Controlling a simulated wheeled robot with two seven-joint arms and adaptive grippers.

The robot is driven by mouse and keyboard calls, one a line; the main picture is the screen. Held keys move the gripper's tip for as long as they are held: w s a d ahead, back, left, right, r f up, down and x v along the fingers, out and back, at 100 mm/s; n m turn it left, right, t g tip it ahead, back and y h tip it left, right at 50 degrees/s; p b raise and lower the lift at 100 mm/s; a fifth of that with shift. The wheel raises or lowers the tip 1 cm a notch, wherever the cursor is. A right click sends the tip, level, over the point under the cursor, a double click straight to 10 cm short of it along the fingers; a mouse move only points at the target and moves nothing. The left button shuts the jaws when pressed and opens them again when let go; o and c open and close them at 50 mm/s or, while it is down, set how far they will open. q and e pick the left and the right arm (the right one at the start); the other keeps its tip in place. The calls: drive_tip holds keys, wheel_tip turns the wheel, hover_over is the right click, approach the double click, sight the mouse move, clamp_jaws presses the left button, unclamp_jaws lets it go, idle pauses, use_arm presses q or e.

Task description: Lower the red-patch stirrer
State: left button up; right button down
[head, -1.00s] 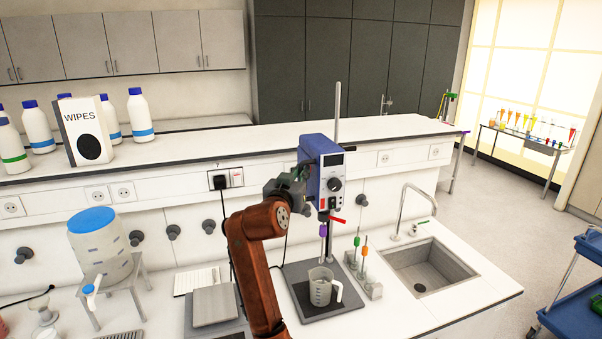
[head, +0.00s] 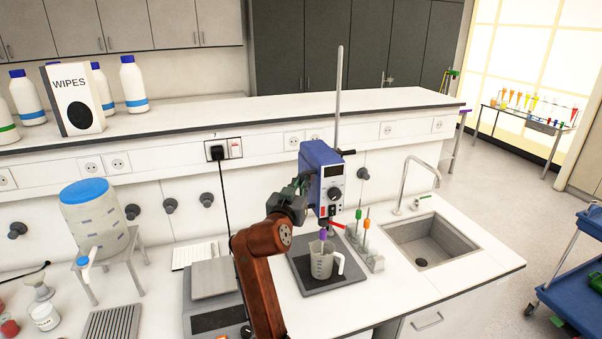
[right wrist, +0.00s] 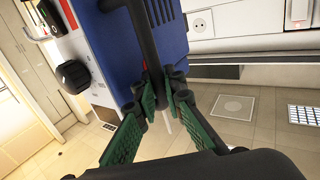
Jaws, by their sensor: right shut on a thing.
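The red-patch stirrer (head: 316,160) is a blue box with a grey front panel, a dark knob and a small red patch low on the front. It sits on an upright metal rod (head: 339,95). Its purple lower end (head: 323,235) is at the mouth of a clear beaker (head: 321,266) on the dark stand base (head: 301,268); how deep it reaches is hard to tell. My right gripper (head: 297,192) is at the stirrer's left side. In the right wrist view its green-padded fingers (right wrist: 165,93) are shut on a black bar beside the blue housing (right wrist: 110,45). My left gripper is out of view.
A rack with green and orange stirring rods (head: 367,250) stands right of the base, and the sink (head: 430,240) lies beyond it. A grey bench device (head: 214,280) is left of the base. A black cord (head: 226,200) hangs from the wall socket.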

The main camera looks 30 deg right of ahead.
drive_tip(key=shift+f+b, duration=0.5)
drive_tip(key=shift+f, duration=1.5)
drive_tip(key=c, duration=2.4)
unclamp_jaws()
drive_tip(key=shift+o, duration=0.5)
drive_tip(key=shift+r, duration=0.2)
drive_tip(key=v, duration=1.2)
